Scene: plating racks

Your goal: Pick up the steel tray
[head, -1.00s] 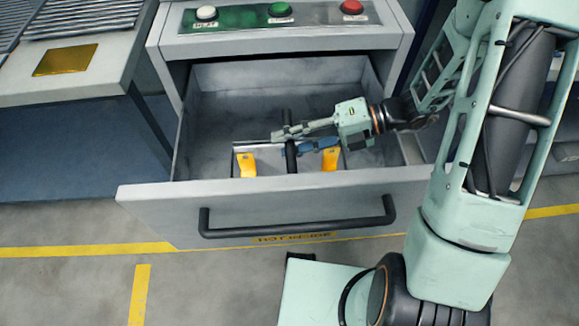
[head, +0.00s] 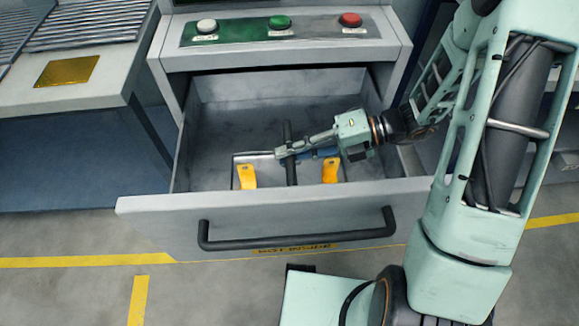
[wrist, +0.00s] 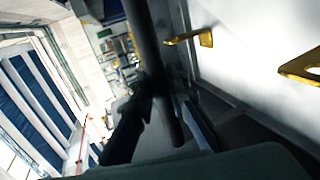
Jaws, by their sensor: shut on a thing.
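The steel tray (head: 265,180) lies low inside the open drawer, with two yellow brackets (head: 247,176) and a dark bar (head: 291,172) across its middle. My gripper (head: 290,152) reaches in from the right and is shut on the dark bar. In the wrist view the bar (wrist: 152,60) passes between my fingers, with the bright tray surface (wrist: 250,80) and its yellow brackets on the right. The drawer front hides the tray's near edge.
The drawer (head: 205,168) is pulled out, with walls around the tray and a dark handle (head: 300,242) on its front. Above it is a panel with white, green and red buttons (head: 281,22). A bench with a yellow plate (head: 66,71) stands at left.

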